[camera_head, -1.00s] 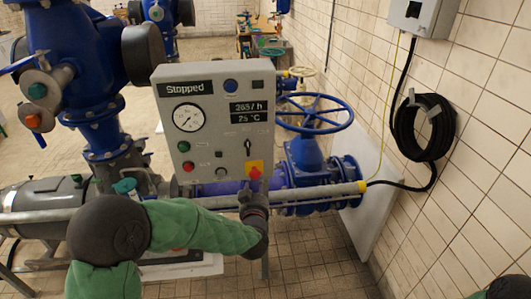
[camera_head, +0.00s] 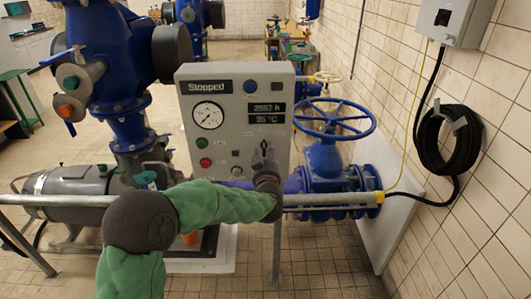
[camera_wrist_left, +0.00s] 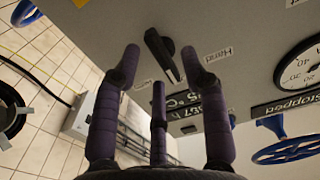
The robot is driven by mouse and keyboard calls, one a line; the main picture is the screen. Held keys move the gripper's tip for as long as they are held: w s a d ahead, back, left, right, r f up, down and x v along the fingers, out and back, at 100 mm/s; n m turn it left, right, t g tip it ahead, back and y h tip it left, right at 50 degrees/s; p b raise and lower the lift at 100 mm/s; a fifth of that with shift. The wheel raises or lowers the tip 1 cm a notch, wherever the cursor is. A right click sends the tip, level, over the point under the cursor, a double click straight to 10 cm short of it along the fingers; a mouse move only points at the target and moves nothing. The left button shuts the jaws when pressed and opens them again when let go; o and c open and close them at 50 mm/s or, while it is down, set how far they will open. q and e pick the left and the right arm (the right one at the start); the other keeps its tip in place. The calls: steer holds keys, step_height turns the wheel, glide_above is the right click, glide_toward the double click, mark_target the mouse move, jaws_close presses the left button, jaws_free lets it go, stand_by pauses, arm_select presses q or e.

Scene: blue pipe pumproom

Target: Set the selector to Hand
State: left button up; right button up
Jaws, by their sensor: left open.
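The selector is a black knob (camera_wrist_left: 162,52) on the grey control panel. In the left wrist view it is turned at a slant. A label that seems to read Hand (camera_wrist_left: 218,56) lies to its right in that upside-down view, and another label (camera_wrist_left: 143,85) lies on its other side, too small to read. My left gripper (camera_wrist_left: 160,70) is open, its dark fingers spread around the knob with visible gaps and no clear contact. My right gripper is out of view.
The control panel (camera_head: 237,125) shows Stopped and carries a gauge (camera_head: 208,115), a green button (camera_head: 202,143) and a red button (camera_head: 205,162). A blue handwheel valve (camera_head: 335,118) stands close on the right. A horizontal rail (camera_head: 330,199) runs below the panel.

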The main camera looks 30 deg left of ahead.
arm_select(q)
steer(key=shift+x, duration=0.95)
jaws_close()
